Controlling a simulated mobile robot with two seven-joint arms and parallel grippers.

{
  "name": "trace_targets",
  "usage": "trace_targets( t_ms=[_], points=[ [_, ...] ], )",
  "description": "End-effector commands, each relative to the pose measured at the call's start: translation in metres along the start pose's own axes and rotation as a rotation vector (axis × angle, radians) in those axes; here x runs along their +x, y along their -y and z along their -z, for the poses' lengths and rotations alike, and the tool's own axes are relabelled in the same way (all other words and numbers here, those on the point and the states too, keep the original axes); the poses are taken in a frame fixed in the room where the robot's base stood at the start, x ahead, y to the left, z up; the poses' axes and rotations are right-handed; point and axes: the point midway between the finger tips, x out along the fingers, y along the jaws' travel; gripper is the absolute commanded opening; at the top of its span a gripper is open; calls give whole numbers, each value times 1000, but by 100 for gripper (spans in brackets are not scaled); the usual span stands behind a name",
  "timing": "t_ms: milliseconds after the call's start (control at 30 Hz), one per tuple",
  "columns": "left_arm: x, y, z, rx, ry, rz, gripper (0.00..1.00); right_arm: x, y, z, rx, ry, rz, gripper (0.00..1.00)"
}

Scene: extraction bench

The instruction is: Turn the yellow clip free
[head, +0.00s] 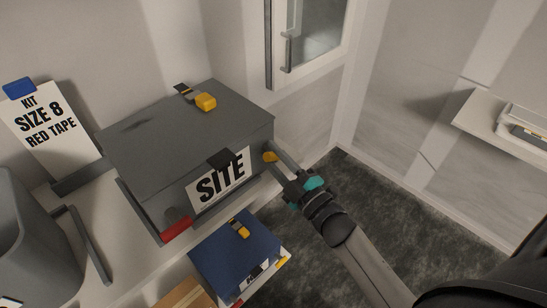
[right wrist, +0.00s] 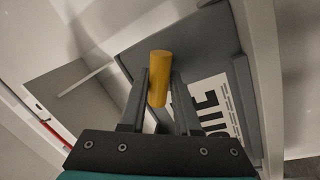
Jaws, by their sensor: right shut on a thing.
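The yellow clip (head: 270,157) sits at the right front edge of a grey box (head: 160,135) marked SITE. In the right wrist view it is a yellow cylinder (right wrist: 160,68) standing out between the two fingers. My right gripper (head: 279,166) reaches in from the lower right and is shut on the yellow clip; its fingers hide part of it. In the right wrist view my gripper (right wrist: 159,95) has one finger on each side of the clip. The SITE label (right wrist: 210,108) shows behind the right finger. My left gripper is not in view.
A red clip (head: 176,229) is on the box's front left corner. A yellow-and-black piece (head: 205,102) lies on the lid. A blue box (head: 225,262) stands below, a grey bin (head: 35,240) at left. A sign (head: 45,125) leans behind. The floor at right is clear.

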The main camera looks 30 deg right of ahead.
Motion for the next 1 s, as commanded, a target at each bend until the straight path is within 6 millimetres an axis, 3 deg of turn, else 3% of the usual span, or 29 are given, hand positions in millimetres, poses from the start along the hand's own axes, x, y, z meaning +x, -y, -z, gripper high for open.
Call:
trace_targets(
  t_ms=[500,1000],
  points=[
    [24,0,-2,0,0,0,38,0,3,-1,-428,-89,-9,0],
    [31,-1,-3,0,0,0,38,0,4,0,-581,-121,-12,0]
  ],
)
